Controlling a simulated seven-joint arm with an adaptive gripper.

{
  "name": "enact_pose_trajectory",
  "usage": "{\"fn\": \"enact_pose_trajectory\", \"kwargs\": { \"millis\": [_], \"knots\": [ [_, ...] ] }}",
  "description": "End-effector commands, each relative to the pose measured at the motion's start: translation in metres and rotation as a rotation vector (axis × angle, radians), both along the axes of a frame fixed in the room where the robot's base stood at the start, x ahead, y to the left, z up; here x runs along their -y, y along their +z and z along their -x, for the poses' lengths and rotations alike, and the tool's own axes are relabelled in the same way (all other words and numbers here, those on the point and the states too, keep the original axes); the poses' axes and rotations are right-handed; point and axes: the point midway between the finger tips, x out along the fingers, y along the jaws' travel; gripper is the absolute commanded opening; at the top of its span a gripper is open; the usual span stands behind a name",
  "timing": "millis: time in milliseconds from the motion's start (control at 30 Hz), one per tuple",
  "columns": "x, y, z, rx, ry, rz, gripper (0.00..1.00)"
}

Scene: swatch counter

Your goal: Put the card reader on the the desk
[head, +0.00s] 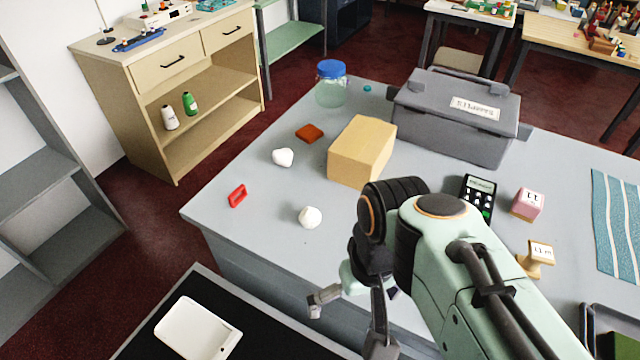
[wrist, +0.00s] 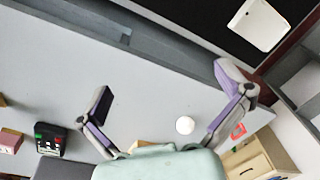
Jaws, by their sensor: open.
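A flat white device (head: 198,330) with rounded corners and a small dark mark lies on a black surface at the lower left of the head view. It also shows at the top right of the wrist view (wrist: 258,24). A black keypad device (head: 478,195) with a screen and coloured keys is on the grey desk (head: 262,225), and shows at the left of the wrist view (wrist: 50,139). I cannot tell for certain which is the card reader. My gripper (head: 349,322) is open and empty over the desk's front edge, apart from both devices.
The desk also holds a tan box (head: 361,152), a grey lidded case (head: 455,115), a blue-lidded jar (head: 331,85), white lumps (head: 310,217), a red piece (head: 237,195) and stamps (head: 528,204). The desk's front left is mostly bare. Grey shelves (head: 60,205) stand at left.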

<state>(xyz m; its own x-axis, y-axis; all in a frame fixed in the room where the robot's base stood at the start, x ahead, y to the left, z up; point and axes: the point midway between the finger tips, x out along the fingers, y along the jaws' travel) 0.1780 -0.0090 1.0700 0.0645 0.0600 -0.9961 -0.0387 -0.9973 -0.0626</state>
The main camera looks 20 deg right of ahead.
Motion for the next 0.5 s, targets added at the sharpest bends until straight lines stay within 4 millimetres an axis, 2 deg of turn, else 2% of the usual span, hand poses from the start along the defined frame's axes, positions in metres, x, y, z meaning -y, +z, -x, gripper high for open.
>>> {"fn": "enact_pose_trajectory", "kwargs": {
  "millis": [33, 133, 233, 500],
  "knots": [
    [-0.013, -0.007, 0.021, -0.021, 0.065, -0.002, 1.00],
    [-0.023, -0.016, 0.046, -0.057, 0.134, -0.002, 1.00],
    [-0.025, -0.019, 0.053, -0.068, 0.154, -0.001, 1.00],
    [-0.025, -0.019, 0.052, -0.067, 0.151, -0.001, 1.00]
  ]
}}
